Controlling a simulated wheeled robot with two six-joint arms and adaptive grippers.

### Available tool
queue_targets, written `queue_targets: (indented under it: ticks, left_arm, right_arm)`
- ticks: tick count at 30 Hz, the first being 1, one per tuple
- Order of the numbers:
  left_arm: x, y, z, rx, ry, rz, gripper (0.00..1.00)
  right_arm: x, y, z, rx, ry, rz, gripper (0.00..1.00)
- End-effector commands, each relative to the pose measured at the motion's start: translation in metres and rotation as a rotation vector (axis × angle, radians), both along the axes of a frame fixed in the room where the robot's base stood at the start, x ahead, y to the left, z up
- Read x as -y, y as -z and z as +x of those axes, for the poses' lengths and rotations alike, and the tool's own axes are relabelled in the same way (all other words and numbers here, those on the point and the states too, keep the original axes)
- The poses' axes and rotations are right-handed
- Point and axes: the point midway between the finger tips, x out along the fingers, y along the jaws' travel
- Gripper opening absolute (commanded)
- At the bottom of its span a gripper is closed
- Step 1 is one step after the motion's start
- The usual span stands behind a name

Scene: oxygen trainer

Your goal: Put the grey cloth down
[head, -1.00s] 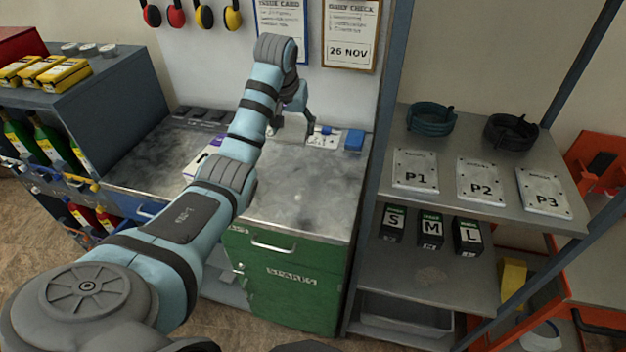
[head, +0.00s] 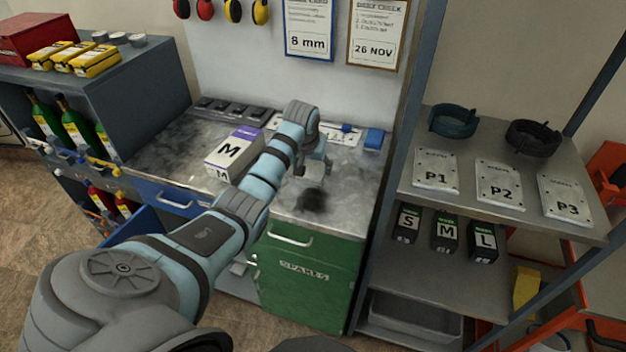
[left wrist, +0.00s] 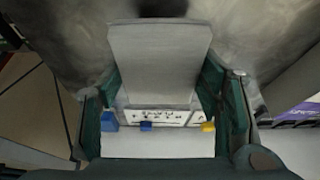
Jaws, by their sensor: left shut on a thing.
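My left gripper (head: 318,180) is over the metal bench top (head: 345,200), right of the white M box. It is shut on the grey cloth (left wrist: 160,60), a flat, pale grey piece between the two fingers in the left wrist view. In the head view the cloth is small and partly hidden by the gripper. A dark round patch (head: 313,201) shows on the bench just below the gripper; I cannot tell whether it is a shadow or a stain. Whether the cloth touches the bench is unclear. My right gripper is out of view.
A white and purple M box (head: 233,152) stands left of my arm. A blue block (head: 374,138) and a labelled strip (head: 343,134) sit at the bench's back. A shelf (head: 480,235) with plates and boxes is on the right. The bench's front right is clear.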

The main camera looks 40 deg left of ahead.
Motion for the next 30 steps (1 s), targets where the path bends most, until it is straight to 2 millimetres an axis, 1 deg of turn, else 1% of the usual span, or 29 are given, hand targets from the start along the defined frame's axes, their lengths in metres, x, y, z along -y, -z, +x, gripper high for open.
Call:
queue_targets:
  ticks: [5,6,9,16,26,27,30]
  left_arm:
    - [0.0,0.03,0.0,-0.002,0.0,-0.001,0.19]
    - [0.0,0.035,0.0,-0.003,-0.001,-0.001,0.19]
    - [0.0,0.047,0.0,0.0,-0.001,0.0,0.19]
    - [0.0,0.049,0.0,0.001,-0.001,0.0,0.19]
    - [0.0,0.06,0.0,0.0,0.0,0.0,0.19]
    - [0.0,0.06,0.0,0.0,0.0,0.0,0.64]
    - [0.0,0.06,0.0,-0.002,0.0,-0.001,0.79]
  right_arm:
    - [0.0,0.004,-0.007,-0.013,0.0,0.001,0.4]
    - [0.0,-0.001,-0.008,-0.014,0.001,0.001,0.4]
    - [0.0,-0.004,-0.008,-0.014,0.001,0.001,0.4]
    - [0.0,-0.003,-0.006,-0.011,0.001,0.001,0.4]
    - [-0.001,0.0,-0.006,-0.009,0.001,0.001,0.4]
    - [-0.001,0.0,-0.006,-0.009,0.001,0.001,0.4]
    - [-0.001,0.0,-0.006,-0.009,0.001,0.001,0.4]
